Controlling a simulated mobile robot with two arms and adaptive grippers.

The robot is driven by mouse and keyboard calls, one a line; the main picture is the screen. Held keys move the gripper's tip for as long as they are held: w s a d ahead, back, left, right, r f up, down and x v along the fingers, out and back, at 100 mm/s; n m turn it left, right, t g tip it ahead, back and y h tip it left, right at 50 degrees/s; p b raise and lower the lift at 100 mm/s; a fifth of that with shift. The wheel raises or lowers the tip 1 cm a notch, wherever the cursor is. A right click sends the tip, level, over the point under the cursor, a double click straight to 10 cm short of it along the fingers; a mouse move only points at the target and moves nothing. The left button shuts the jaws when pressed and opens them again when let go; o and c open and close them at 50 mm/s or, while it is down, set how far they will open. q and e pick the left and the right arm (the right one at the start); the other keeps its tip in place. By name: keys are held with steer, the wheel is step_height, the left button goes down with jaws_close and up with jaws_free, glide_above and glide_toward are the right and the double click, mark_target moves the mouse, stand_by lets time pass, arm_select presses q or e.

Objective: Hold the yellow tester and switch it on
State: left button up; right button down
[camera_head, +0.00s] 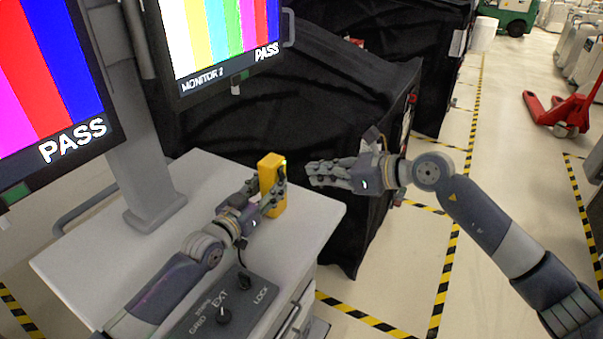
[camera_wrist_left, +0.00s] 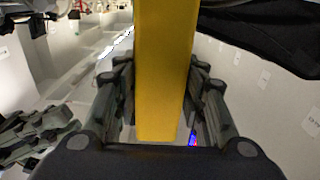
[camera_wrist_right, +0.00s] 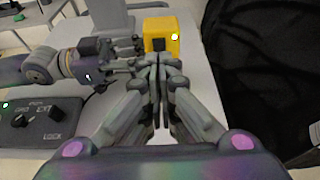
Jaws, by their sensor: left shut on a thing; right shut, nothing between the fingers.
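The yellow tester (camera_head: 270,167) is a yellow box held upright above the right end of the white cart top. My left gripper (camera_head: 270,195) is shut on it, with fingers on both sides; in the left wrist view the tester (camera_wrist_left: 163,75) stands between the fingers (camera_wrist_left: 160,110). My right gripper (camera_head: 318,172) is shut and empty, to the right of the tester, its tips pointing at it. In the right wrist view the tester (camera_wrist_right: 163,30) shows a dark square patch (camera_wrist_right: 159,45) just beyond my shut fingertips (camera_wrist_right: 158,62). Whether they touch is unclear.
The white cart top (camera_head: 100,255) carries a monitor stand (camera_head: 150,200) and a dark control box (camera_head: 225,300) with knobs. Two monitors show colour bars and PASS. Black covered carts (camera_head: 290,110) stand behind. A red pallet jack (camera_head: 560,110) is at the far right.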

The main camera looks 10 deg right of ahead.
arm_select(q)
steer(key=shift+r, duration=0.1)
arm_select(e)
steer(key=r+v, duration=0.1)
steer(key=v, duration=0.5)
steer(key=shift+r, duration=0.3)
steer(key=shift+a, duration=0.1)
arm_select(q)
steer(key=o, duration=1.3)
steer(key=shift+c, duration=0.2)
steer(key=shift+s, duration=0.1)
